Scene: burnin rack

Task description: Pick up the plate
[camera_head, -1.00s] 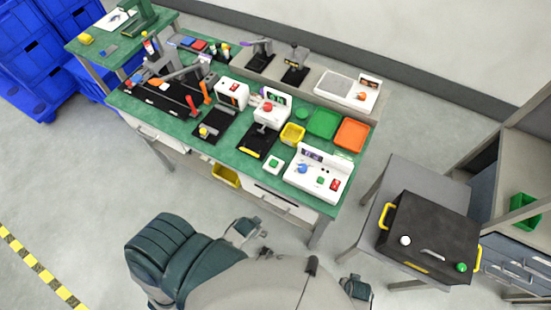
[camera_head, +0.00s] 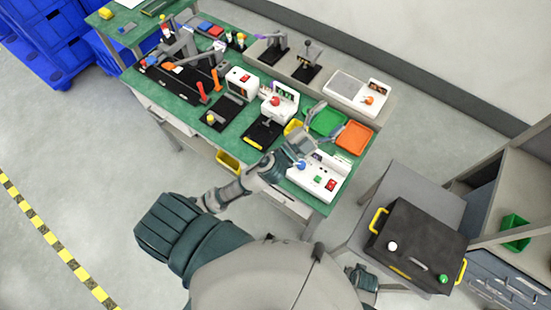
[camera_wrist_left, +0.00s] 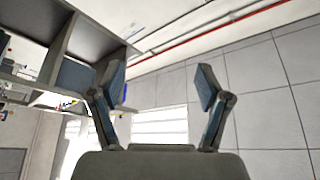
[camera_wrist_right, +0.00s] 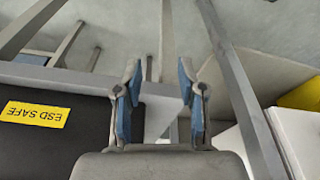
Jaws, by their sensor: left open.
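Two flat, shallow pieces could be the plate: a green one (camera_head: 327,123) and an orange one (camera_head: 355,137), side by side at the right end of the green workbench. I cannot tell which the task means. The left wrist view shows the fingers (camera_wrist_left: 160,80) wide apart and empty, facing walls and shelving. My right gripper (camera_wrist_right: 160,75) is open and empty in the right wrist view, beside a black surface with a yellow ESD SAFE label (camera_wrist_right: 37,114).
A black case with yellow handles (camera_head: 417,243) lies on a grey side table (camera_head: 430,190).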

